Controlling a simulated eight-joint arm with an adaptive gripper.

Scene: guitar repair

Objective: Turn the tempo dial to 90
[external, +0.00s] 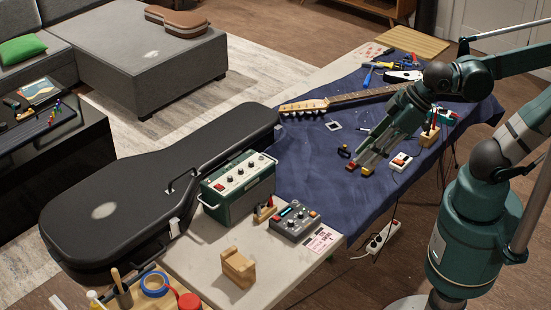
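A small grey box with a lit screen and several knobs and buttons (296,222) lies on the pale bench top in front of the green amplifier. It looks like the device with the tempo dial, but its markings and reading are too small to make out. My gripper (359,168) points down over the blue cloth, behind and to the right of the grey box and clear of it. Its two fingertips stand apart with nothing visible between them.
A green amplifier (238,188) and a black guitar case (130,195) stand left of the box. A wooden block (238,267) sits in front, a printed card (322,239) beside it.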

